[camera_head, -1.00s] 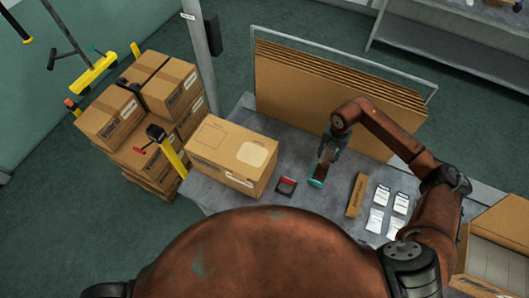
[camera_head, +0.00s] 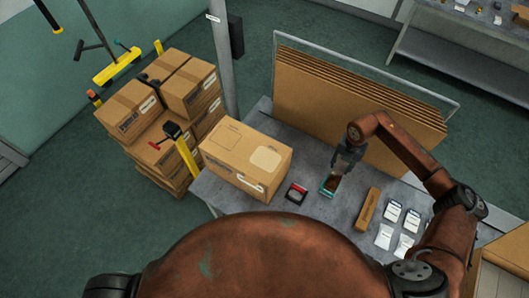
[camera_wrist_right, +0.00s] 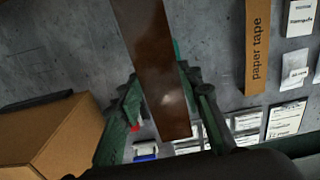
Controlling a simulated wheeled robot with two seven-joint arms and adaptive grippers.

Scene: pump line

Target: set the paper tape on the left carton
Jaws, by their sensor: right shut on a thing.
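The left carton (camera_head: 232,172) is a closed brown box on the grey table; its side shows at the lower left in the wrist view (camera_wrist_right: 62,140). My right gripper (camera_head: 338,172) is over the table to the right of this carton. In the wrist view its green fingers (camera_wrist_right: 158,118) are shut on a long glossy brown piece (camera_wrist_right: 150,60). In the head view this brown part sits with a teal piece (camera_head: 326,188), at or just above the table. A slim brown box (camera_wrist_right: 257,45) printed "paper tape" lies apart from the gripper. My left gripper is out of view.
A red and black item (camera_head: 296,193) lies between the carton and my right gripper. White packets (camera_head: 392,211) lie right of the slim box. Flat cardboard sheets (camera_head: 350,100) stand in a rack behind. Stacked cartons (camera_head: 165,125) stand left of the table.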

